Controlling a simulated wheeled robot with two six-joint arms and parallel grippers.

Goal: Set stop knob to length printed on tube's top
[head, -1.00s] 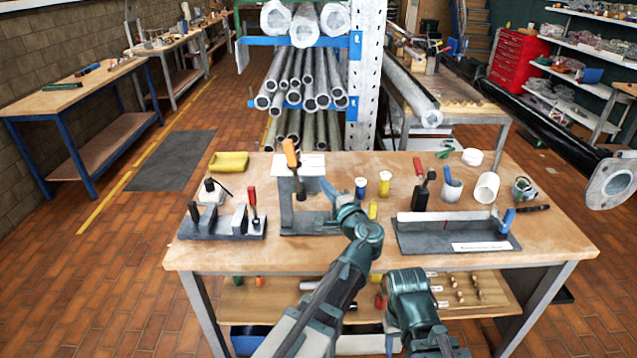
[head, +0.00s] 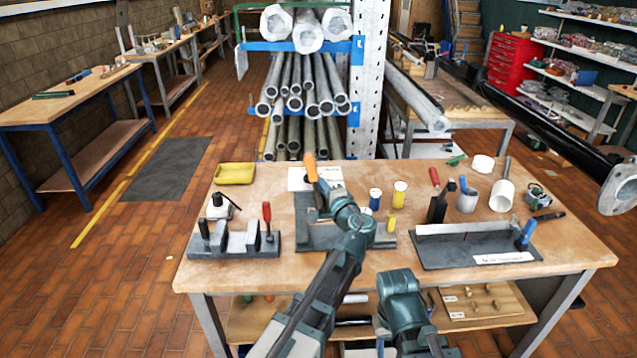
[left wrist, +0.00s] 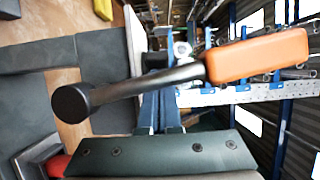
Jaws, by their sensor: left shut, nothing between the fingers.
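The blue stop knob (head: 527,231) stands at the right end of a grey fixture (head: 450,256) with a pale rail and a white label at its front edge. A short white tube (head: 502,195) stands tilted behind the fixture; no print on it is readable. My left gripper (left wrist: 160,105) is shut and empty, close to a dark lever (left wrist: 140,85) with an orange handle (left wrist: 258,56). This handle also shows in the head view (head: 311,166), on the middle fixture. In the head view my left arm hides that gripper. My right gripper is not visible.
A clamp fixture with a red handle (head: 267,215) sits at the left, near a yellow tray (head: 235,173). Small pots (head: 399,192) and a grey cup of tools (head: 467,201) stand mid-bench. Bare wood shows along the bench's front edge.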

